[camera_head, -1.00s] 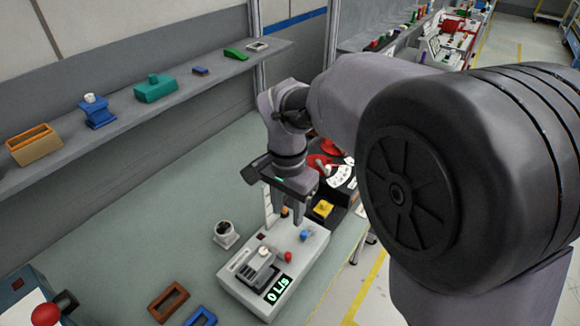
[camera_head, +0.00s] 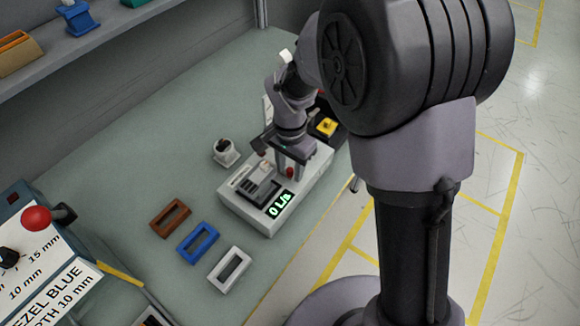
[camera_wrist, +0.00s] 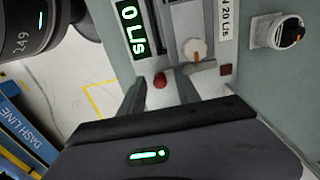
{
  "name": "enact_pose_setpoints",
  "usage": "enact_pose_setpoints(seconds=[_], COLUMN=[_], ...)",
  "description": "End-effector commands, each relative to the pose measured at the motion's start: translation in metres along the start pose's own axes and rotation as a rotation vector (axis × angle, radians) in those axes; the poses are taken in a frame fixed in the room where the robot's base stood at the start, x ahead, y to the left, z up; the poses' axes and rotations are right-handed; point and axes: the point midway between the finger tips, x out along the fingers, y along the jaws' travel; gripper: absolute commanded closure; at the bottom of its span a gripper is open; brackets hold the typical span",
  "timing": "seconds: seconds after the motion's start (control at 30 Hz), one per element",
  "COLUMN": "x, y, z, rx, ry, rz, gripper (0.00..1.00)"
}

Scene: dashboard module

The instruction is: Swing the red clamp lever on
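A light grey test unit (camera_head: 232,200) with a green "0 L/s" display (camera_head: 279,204) stands on the bench. A small round red knob (camera_head: 290,172), which looks like the red lever's end, is on its top. It also shows in the wrist view (camera_wrist: 160,80), between the fingertips and apart from both. My gripper (camera_head: 290,167) points down over the unit, and its two fingers are spread in the wrist view (camera_wrist: 159,92). The lever's arm below the knob cannot be made out. A cream knob (camera_wrist: 195,49) sits beside the display in the wrist view.
Brown (camera_head: 170,216), blue (camera_head: 198,242) and white (camera_head: 230,269) frames lie in front. A yellow part (camera_head: 326,126) is behind. Another red ball (camera_head: 37,219) is on the fixture at left. Bench left of the cup is clear.

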Motion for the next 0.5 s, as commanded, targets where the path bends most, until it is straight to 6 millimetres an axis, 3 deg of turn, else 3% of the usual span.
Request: enact_pose_setpoints(seconds=[0.07, 0.27, 0.5], x=[-0.0003, -0.0004, -0.0006], y=[0.0, 0.0, -0.0001], z=[0.0, 0.0, -0.0003], rx=[0.0, 0.0, -0.004], ry=[0.0, 0.0, 0.0], rz=[0.0, 0.0, 0.0], gripper=[0.61, 1.0, 1.0])
